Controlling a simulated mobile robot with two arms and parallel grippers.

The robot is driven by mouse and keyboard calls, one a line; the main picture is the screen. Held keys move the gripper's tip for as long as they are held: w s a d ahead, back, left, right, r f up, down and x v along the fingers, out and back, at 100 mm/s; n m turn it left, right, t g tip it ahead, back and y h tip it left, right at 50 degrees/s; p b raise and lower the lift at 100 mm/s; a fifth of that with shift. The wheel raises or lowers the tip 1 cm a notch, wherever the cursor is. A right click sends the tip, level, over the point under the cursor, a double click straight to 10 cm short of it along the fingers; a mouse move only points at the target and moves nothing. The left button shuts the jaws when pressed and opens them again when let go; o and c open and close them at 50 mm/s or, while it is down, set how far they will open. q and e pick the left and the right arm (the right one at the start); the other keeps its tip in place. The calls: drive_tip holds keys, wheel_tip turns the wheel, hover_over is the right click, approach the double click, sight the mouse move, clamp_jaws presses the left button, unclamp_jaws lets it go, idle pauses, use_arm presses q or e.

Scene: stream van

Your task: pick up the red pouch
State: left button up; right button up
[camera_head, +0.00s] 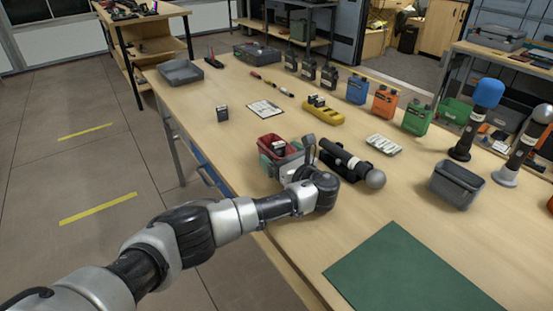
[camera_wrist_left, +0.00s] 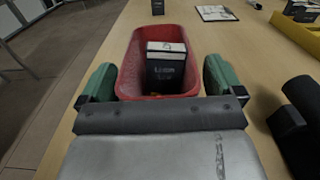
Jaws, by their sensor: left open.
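The red pouch (camera_head: 272,140) looks like an open, tub-shaped red container on the table near its left edge. In the left wrist view the red pouch (camera_wrist_left: 131,72) lies straight ahead, with a dark box with a white top (camera_wrist_left: 165,66) inside it. My left gripper (camera_head: 284,154) is open at the near end of the pouch. In the left wrist view its green-padded fingers (camera_wrist_left: 163,84) stand on either side of the pouch's near part. A gap shows on the right; contact on the left is unclear. My right gripper is not in view.
A black cylindrical device (camera_head: 346,158) with a ball end lies close to the right of my left gripper. A yellow holder (camera_head: 323,116), a clipboard (camera_head: 265,108) and a small dark box (camera_head: 222,114) stand beyond. A grey bin (camera_head: 456,186) and green mat (camera_head: 405,275) are to the right.

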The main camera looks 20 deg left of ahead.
use_arm(q)
drive_tip(key=shift+c, duration=0.3)
drive_tip(key=c, duration=0.9)
drive_tip(key=shift+c, duration=0.2)
